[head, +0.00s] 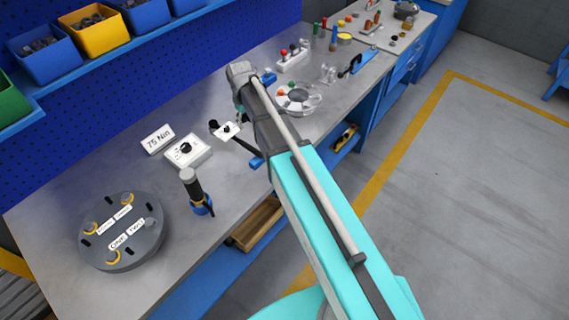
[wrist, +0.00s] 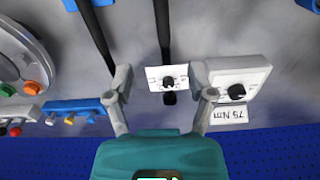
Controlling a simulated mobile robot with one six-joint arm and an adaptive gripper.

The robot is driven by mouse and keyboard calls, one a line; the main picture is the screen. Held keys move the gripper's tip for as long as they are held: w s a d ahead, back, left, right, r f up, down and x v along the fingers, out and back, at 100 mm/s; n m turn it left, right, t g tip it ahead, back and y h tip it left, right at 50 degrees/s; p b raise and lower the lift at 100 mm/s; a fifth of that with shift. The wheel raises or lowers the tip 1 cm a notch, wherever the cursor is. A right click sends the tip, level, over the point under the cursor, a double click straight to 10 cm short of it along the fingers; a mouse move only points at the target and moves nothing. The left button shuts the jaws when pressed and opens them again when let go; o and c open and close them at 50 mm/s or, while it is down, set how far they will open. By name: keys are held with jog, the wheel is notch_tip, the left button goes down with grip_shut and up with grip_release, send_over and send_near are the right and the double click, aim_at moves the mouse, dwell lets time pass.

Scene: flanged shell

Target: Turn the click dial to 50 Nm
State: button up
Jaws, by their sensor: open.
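In the wrist view a small white plate with a black knob (wrist: 168,82) lies between the fingertips of my open gripper (wrist: 161,72). The plate also shows in the head view (head: 227,130), set over a black bar. A larger white box with a black dial (wrist: 237,91) lies just right of my right finger; the box also shows in the head view (head: 187,150). A sign reading "75 Nm" (head: 158,139) stands by that box. The scale marks are too small to read. My gripper touches neither knob visibly; its height is unclear. In the head view my arm hides it.
A round grey flanged shell (head: 121,232) and an upright black-handled tool (head: 197,192) stand on the bench at the near left. A round tray (head: 298,97) and a peg rack (head: 291,57) lie beyond my arm. A blue pegboard with bins (head: 103,30) backs the bench.

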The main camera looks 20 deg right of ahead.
jog(key=s+d+f+m+b, duration=0.2)
jog(key=s+d+m, duration=0.1)
jog(key=s, duration=0.5)
jog(key=s+d+f+m+b, duration=0.3)
jog(key=s+d, duration=0.2)
jog(key=s, duration=0.3)
jog(key=shift+s+d, duration=0.3)
jog(key=shift+f, duration=0.1)
jog(key=shift+s+d+m, duration=0.15)
jog(key=shift+s+d, duration=0.05)
jog(key=shift+s, duration=0.35)
jog(key=shift+s+d+m, duration=0.15)
jog(key=shift+s, duration=0.35)
dwell(0.6)
